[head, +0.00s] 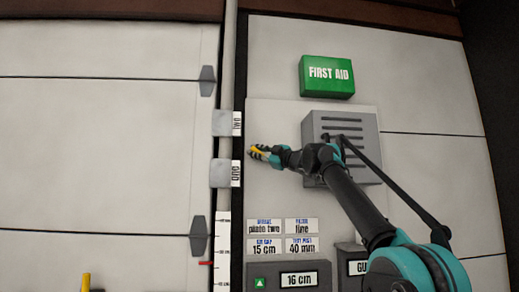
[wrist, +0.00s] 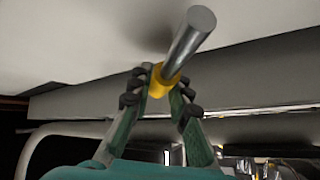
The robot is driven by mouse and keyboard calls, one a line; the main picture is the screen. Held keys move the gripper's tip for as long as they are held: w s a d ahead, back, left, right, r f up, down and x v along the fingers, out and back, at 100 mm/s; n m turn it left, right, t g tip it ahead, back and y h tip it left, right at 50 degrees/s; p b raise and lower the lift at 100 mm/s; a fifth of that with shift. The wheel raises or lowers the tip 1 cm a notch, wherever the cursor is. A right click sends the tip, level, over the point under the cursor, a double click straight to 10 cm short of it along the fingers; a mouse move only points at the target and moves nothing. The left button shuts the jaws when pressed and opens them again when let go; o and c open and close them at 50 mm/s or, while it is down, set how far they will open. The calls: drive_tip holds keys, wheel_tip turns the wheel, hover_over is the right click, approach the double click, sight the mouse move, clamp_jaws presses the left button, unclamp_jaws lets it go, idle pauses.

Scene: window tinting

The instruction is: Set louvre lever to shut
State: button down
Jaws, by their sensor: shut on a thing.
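My gripper (wrist: 162,82) is shut on the yellow part (wrist: 166,80) of a round metal rod (wrist: 190,45). In the wrist view the rod slants up and right from the fingers, and its flat end shows. In the head view my gripper (head: 256,151) reaches left along the wall, with yellow (head: 262,153) showing at its fingers. I cannot tell whether the held rod is the louvre lever or whether it is fixed to anything. A grey box with dark slots (head: 362,148), perhaps the louvre, is on the wall, partly hidden behind my arm.
A green first aid box (head: 327,75) is above the slotted box. Grey tabs labelled one (head: 222,173) and two (head: 223,123) stand left of my gripper. Below are label cards (head: 283,235) and a display reading 16 cm (head: 298,279). A yellow piece (head: 86,283) shows at bottom left.

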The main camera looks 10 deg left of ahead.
drive_tip(key=shift+s+a+f+n+g+h, duration=0.1)
drive_tip(key=shift+a+f+n+g+h, duration=0.25)
drive_tip(key=shift+f+n+g, duration=0.3)
drive_tip(key=c, duration=1.4)
unclamp_jaws()
drive_tip(key=shift+r+t, duration=0.2)
drive_tip(key=shift+t, duration=0.05)
